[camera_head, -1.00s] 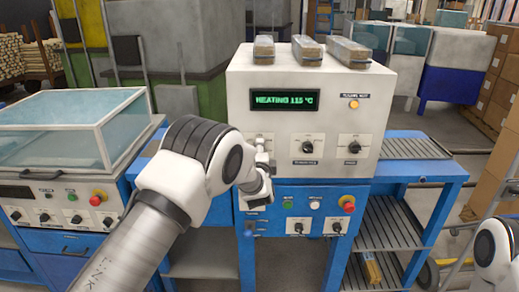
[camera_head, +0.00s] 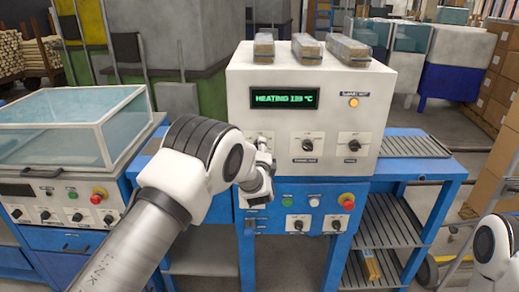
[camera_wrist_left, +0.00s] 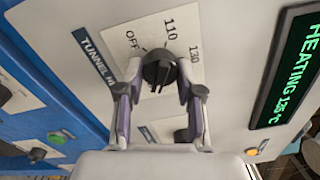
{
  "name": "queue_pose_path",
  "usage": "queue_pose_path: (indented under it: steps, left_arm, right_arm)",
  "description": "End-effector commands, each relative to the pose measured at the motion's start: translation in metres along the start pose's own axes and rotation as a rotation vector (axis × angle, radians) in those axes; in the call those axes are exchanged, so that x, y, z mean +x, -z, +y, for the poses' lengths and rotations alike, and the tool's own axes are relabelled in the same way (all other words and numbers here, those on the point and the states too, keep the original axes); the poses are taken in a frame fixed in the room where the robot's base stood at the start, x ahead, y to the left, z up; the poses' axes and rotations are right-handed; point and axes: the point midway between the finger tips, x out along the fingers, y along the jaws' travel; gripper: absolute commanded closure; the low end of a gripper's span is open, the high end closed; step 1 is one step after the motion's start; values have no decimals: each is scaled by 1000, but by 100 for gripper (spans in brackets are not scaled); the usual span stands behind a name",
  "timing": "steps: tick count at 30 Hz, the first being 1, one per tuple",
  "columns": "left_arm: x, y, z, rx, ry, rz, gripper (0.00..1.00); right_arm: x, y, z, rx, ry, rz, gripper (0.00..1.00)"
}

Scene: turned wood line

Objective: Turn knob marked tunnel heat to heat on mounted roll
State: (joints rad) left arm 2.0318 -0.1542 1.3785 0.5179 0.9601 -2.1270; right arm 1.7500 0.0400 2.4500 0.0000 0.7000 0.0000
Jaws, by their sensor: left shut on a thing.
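The tunnel heat knob (camera_wrist_left: 158,70) is a black dial on a pale plate marked OFF, 110 and 130 in the left wrist view. A dark label, partly covered, reads TUNNEL and the start of another word. My left gripper (camera_wrist_left: 160,76) is shut on the knob, one finger on each side. In the head view my left gripper (camera_head: 262,165) is against the machine's front panel and covers the knob. The green display (camera_head: 284,99) reads HEATING with a temperature in °C. My right gripper is out of view; only part of its arm shows.
Two black knobs (camera_head: 307,145) (camera_head: 349,145) are right of my left gripper. An amber lamp (camera_head: 353,102) sits above them. A red emergency button (camera_head: 346,200) is on the blue lower panel. Several wrapped bundles (camera_head: 308,49) lie on top. A roller conveyor (camera_head: 412,145) extends right.

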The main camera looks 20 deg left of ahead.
Motion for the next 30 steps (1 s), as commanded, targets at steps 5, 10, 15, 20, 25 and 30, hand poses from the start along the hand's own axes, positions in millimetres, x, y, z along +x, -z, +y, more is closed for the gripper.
queue_pose_path:
  steps: [5, 10, 15, 20, 25, 30]
  left_arm:
    - [0, 1, 0, 1, 0, 2, 39]
    - [0, 0, 0, 0, -1, 1, 39]
    - [-4, 1, 0, 1, -1, 2, 39]
    - [-31, 1, 0, 4, -1, 3, 39]
    - [-77, 2, -1, 5, -1, 5, 39]
    - [-110, 2, 0, 4, -1, 4, 39]
  right_arm:
    - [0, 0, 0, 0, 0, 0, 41]
    - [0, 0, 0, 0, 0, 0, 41]
    - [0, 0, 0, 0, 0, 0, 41]
    - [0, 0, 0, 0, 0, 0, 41]
    - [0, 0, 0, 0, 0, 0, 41]
    - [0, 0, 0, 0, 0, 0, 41]
